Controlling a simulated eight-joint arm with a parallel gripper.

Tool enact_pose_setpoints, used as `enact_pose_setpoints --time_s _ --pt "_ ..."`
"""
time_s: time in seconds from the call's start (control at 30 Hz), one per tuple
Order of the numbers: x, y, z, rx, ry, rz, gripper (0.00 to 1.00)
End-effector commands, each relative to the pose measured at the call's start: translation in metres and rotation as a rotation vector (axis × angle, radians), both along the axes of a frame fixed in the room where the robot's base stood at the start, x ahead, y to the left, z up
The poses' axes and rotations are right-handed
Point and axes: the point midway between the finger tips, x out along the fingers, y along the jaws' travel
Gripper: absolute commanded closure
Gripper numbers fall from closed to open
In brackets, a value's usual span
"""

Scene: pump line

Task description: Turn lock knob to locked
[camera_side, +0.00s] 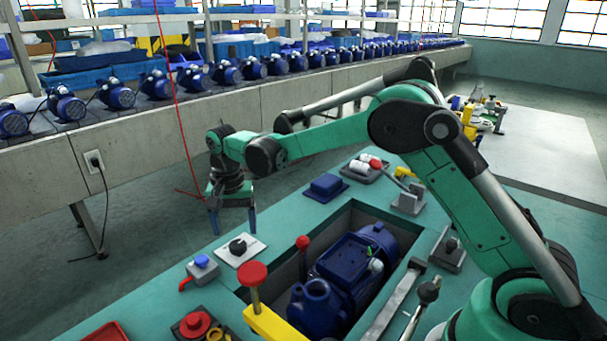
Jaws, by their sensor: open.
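A black knob (238,245) sits on a white plate at the left of the green bench; it looks like the lock knob, but its markings are too small to read. My gripper (232,218) points down beyond the plate, past the bench's far left edge in the picture. Its two blue fingers are apart with nothing between them. The gripper is apart from the knob, which is in plain view. Which position the knob is set to cannot be told.
A grey box with a blue knob (201,262) and red lever stands left of the plate. A red mushroom-shaped knob (252,275) and a red-topped lever (303,243) rise nearby. A blue pump (345,272) lies in the bench recess. A blue block (326,186) stands farther right.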

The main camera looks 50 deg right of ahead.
Motion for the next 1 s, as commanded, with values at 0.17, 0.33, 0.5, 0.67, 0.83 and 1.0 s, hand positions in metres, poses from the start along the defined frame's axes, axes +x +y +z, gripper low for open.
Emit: enact_pose_setpoints --time_s 0.17,0.33,0.5,0.67,0.83,1.0 --pt "0.000 0.000 -0.027 0.000 -0.001 0.002 0.25" --pt "0.000 0.000 -0.041 0.000 -0.003 0.002 0.25" --pt "0.000 0.000 -0.044 0.000 -0.003 0.003 0.25" --pt "0.000 0.000 -0.044 0.000 -0.003 0.003 0.39" --pt "0.000 0.000 -0.043 0.000 -0.003 0.003 0.88" --pt "0.000 0.000 -0.043 -0.001 -0.002 0.004 1.00"
